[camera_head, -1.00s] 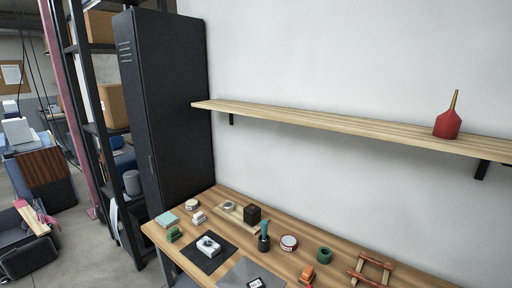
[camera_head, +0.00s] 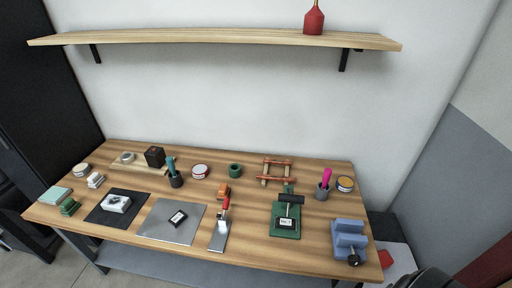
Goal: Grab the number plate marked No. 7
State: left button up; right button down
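A small dark plate with a white label (camera_head: 178,217) lies on a grey metal sheet (camera_head: 160,232) on the workbench. Another small dark plate with a pale label (camera_head: 286,223) sits on the base of a green press-like device (camera_head: 284,232). The markings on both are too small to read, so I cannot tell which one is No. 7. Neither of my grippers shows in the head view.
The wooden workbench (camera_head: 140,230) also holds a white block (camera_head: 117,203) on a black mat, a red-handled clamp (camera_head: 224,210), a red wooden frame (camera_head: 276,171), a blue vise (camera_head: 349,238) and several tins and cups. A shelf (camera_head: 200,36) with a red bottle (camera_head: 314,20) hangs above.

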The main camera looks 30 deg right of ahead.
aim_at(284, 223)
jog(key=z, duration=1.25)
